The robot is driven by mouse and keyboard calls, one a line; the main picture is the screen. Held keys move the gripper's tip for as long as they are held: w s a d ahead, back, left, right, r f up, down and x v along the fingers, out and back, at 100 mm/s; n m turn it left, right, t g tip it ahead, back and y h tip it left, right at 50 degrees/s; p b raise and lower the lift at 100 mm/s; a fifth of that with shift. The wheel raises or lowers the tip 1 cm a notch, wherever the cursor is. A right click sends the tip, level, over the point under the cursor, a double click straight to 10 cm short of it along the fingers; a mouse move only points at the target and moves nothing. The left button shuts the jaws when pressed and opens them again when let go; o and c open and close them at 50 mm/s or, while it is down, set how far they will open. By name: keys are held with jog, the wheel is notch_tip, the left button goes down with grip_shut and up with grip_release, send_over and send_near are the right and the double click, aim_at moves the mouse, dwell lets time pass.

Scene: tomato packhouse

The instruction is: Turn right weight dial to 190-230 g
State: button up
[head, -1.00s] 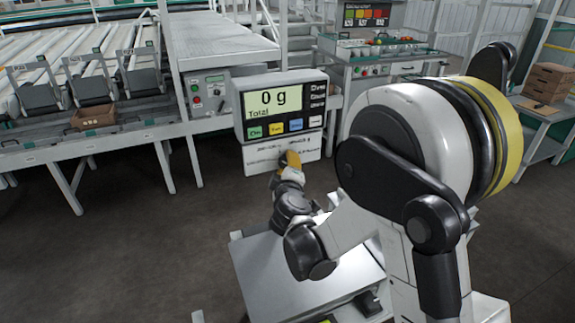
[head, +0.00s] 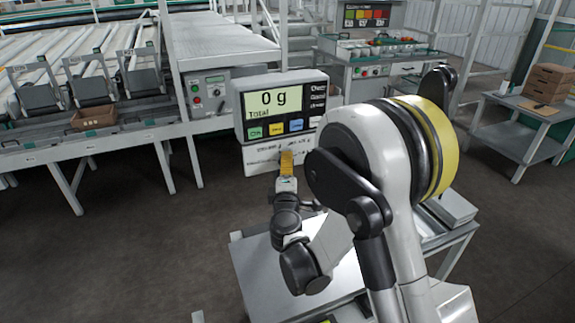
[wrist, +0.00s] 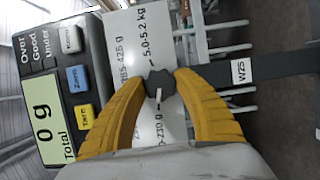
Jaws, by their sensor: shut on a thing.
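The weighing unit (head: 284,100) stands ahead, its display (head: 274,102) reading "0 g Total". Below the display is a white label panel (head: 260,157), also seen sideways in the wrist view (wrist: 125,40). My gripper (wrist: 160,80) has its yellow fingers closed around a dark dial knob (wrist: 159,84) on that panel. A pale mark on the knob points down in the wrist view, toward a label ending in "-230 g" (wrist: 160,132). Labels reading "365-425 g" and "5.0-5.2 kg" are above it. My fingers hide part of the panel. In the head view, my gripper (head: 286,163) covers the dial.
A grey platform (head: 260,270) lies below my forearm. Roller conveyors (head: 60,75) and a control box (head: 208,92) are behind to the left. A side table (head: 520,115) with cardboard boxes (head: 552,83) stands at right. A dark bar marked "W25" (wrist: 240,72) is near the panel.

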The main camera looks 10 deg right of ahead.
jog(key=shift+a, duration=0.1)
jog(key=o, duration=1.2)
